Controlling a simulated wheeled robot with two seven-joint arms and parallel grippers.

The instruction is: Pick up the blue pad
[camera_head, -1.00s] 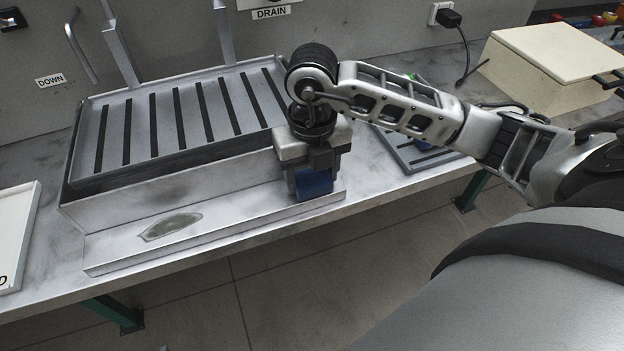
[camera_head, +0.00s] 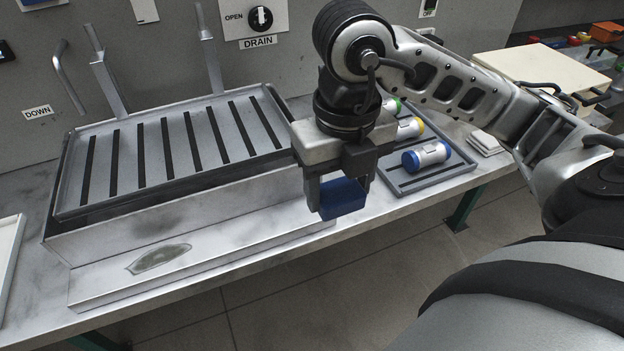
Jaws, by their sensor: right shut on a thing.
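The blue pad (camera_head: 342,198) is a small dark blue block in the head view. My right gripper (camera_head: 340,187) is shut on it, with the fingers pointing down on either side. The pad hangs above the front right end of the metal ledge, apart from the surface as far as I can tell. My left gripper is not in view.
A slotted metal tray (camera_head: 180,139) sits left of the gripper, with a wet patch (camera_head: 158,258) on the ledge (camera_head: 200,262) before it. Right is a grey rack (camera_head: 440,179) with several capped cylinders (camera_head: 426,156). A drain knob (camera_head: 261,18) is on the back wall.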

